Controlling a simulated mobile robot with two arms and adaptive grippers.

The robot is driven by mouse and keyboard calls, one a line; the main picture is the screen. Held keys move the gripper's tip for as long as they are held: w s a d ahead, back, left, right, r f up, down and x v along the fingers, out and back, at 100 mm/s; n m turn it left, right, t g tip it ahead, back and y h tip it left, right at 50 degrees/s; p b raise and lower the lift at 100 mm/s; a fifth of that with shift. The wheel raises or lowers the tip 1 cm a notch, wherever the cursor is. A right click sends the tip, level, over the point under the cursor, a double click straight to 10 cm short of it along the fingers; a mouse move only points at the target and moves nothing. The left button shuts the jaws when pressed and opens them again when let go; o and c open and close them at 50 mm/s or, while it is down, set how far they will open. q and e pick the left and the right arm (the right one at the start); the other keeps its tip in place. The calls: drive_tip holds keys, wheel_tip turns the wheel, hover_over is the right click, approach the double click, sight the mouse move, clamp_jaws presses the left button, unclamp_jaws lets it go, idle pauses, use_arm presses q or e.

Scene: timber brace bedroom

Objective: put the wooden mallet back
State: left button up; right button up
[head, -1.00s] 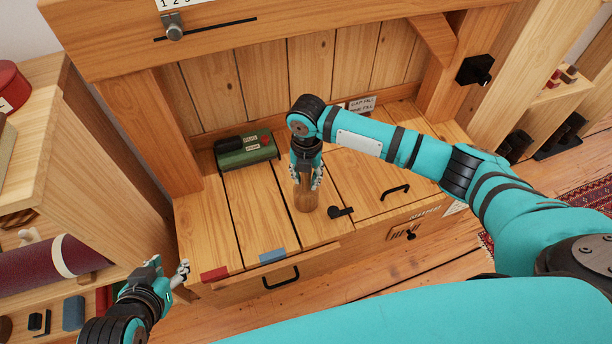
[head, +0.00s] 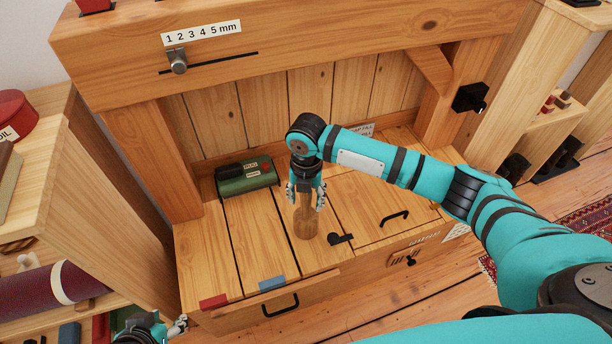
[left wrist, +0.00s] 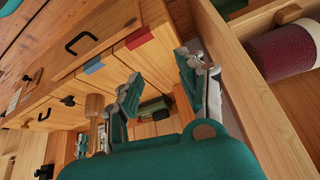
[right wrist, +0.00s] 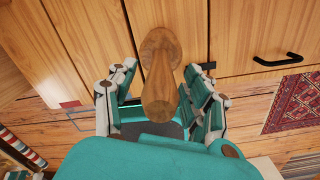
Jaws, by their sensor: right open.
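The wooden mallet (head: 306,220) stands upright on the plank bench top (head: 350,190), beside a small black lever. My right gripper (head: 306,196) is above it, with its fingers open on either side of the mallet's upper part. In the right wrist view the mallet (right wrist: 159,85) sits between the spread fingers (right wrist: 160,100), with a gap at each side; its underside is hidden. My left gripper (left wrist: 160,85) is open and empty, left of the bench; only a little of it shows at the bottom edge of the head view (head: 165,330).
A green box-like device (head: 246,177) lies at the back left of the bench top. A shelf unit with a maroon roll (head: 25,292) stands at left. Bench top right of the mallet is mostly clear.

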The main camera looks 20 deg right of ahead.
wheel_tip(320, 180, up, 3)
drive_tip(key=shift+r+p, duration=0.15)
drive_tip(key=shift+p, duration=0.2)
wheel_tip(320, 180, up, 6)
drive_tip(key=shift+f+p, duration=0.1)
drive_tip(key=shift+p, duration=0.65)
drive_tip(key=s+a+f+m+t+y, duration=0.2)
drive_tip(key=s+a+f+m+y, duration=0.35)
drive_tip(key=s+m, duration=0.7)
use_arm(q)
drive_tip(key=s, duration=0.1)
drive_tip(key=s+a+g, duration=0.1)
drive_tip(key=s, duration=0.1)
drive_tip(key=s+g, duration=0.1)
drive_tip(key=shift+s+a+r+y, duration=0.15)
drive_tip(key=shift+s+r+y, duration=0.05)
drive_tip(key=shift+r+y, duration=0.15)
use_arm(e)
drive_tip(key=s+d+f+m+t+h, duration=0.1)
drive_tip(key=s+d+m+h, duration=0.4)
drive_tip(key=s+d+m, duration=0.6)
drive_tip(key=s+m, duration=0.1)
drive_tip(key=m, duration=0.4)
drive_tip(key=shift+s+f+m, duration=0.15)
drive_tip(key=shift+s+m, duration=0.15)
drive_tip(key=shift+m, duration=0.05)
use_arm(q)
drive_tip(key=shift+f, duration=0.1)
